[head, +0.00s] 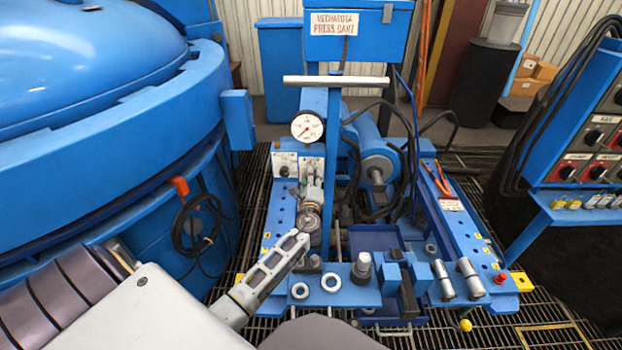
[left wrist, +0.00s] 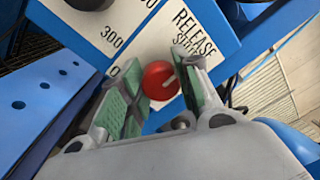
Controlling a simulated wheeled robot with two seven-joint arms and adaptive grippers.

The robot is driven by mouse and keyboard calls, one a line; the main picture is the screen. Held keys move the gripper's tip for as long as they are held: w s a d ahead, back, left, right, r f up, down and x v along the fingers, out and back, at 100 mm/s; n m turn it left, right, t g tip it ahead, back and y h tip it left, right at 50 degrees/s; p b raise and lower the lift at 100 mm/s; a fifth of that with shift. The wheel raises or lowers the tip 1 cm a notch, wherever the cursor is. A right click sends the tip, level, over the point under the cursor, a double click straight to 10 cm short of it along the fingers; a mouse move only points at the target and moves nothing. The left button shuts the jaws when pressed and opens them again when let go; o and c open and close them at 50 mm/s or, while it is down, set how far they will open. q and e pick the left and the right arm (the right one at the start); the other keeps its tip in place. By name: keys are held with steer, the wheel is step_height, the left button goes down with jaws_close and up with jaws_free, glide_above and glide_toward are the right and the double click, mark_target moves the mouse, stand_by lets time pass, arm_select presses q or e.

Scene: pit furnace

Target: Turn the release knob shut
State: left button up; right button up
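The release knob (left wrist: 158,80) is a small round red knob with a pale line on its face. It sits on a white plate (left wrist: 165,30) lettered "RELEASE SHUT" in the left wrist view. My left gripper (left wrist: 162,86) has its two green-padded fingers on either side of the knob, spread apart. I cannot tell whether a pad touches it. In the head view my left gripper (head: 312,175) reaches up to the panel below the white pressure gauge (head: 307,126) and hides the knob. My right gripper is in neither view.
A grey crossbar (head: 336,82) runs above the gauge. The large blue furnace (head: 100,130) stands at left.

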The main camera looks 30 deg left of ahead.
arm_select(q)
steer(key=o, duration=0.5)
steer(key=shift+c, duration=0.2)
steer(key=shift+s+d, duration=0.1)
steer(key=shift+s, duration=0.1)
steer(key=v, duration=1.1)
steer(key=shift+s+d, duration=0.2)
steer(key=shift+s, duration=0.1)
steer(key=shift+f, duration=0.1)
stand_by(0.3)
